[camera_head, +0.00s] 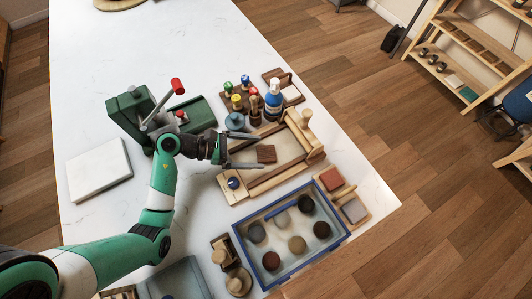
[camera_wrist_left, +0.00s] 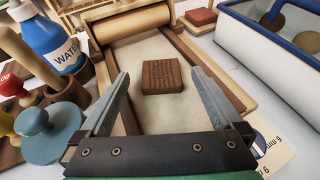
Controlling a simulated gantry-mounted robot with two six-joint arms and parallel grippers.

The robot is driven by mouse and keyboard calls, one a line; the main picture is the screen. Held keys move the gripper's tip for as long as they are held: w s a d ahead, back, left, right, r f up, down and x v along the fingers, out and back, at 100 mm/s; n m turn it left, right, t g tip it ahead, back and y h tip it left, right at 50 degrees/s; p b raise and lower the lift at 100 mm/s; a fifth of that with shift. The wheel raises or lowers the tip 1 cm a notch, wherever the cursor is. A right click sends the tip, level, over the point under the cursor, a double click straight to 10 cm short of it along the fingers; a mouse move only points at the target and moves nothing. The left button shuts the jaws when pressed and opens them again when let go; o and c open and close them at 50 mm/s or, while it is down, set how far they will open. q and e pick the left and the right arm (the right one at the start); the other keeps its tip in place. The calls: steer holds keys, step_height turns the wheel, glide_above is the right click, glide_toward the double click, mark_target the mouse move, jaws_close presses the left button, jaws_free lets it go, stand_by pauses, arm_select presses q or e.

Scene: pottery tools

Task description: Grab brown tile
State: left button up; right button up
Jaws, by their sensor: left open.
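The brown tile (camera_head: 266,154) is a small square block with a textured top. It lies flat on the pale bed of a wooden slab roller (camera_head: 257,189). In the left wrist view the brown tile (camera_wrist_left: 162,76) sits ahead of and between the two fingers, not touched by them. My left gripper (camera_head: 247,150) is open and empty, with its fingers reaching over the roller's near left part towards the tile; it also shows in the left wrist view (camera_wrist_left: 158,98). My right gripper is not in view.
A blue water bottle (camera_head: 273,100) and several coloured-knob stamps (camera_head: 236,102) stand behind the roller. A blue-rimmed bin (camera_head: 241,241) with round pieces is in front. A green press (camera_head: 130,117) and a white slab (camera_head: 98,170) are to the left.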

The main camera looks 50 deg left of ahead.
mark_target(269, 153)
arm_select(q)
steer(key=x, duration=0.3)
steer(key=shift+w+d+f, duration=0.1)
steer(key=shift+d, duration=0.1)
steer(key=c, duration=1.4)
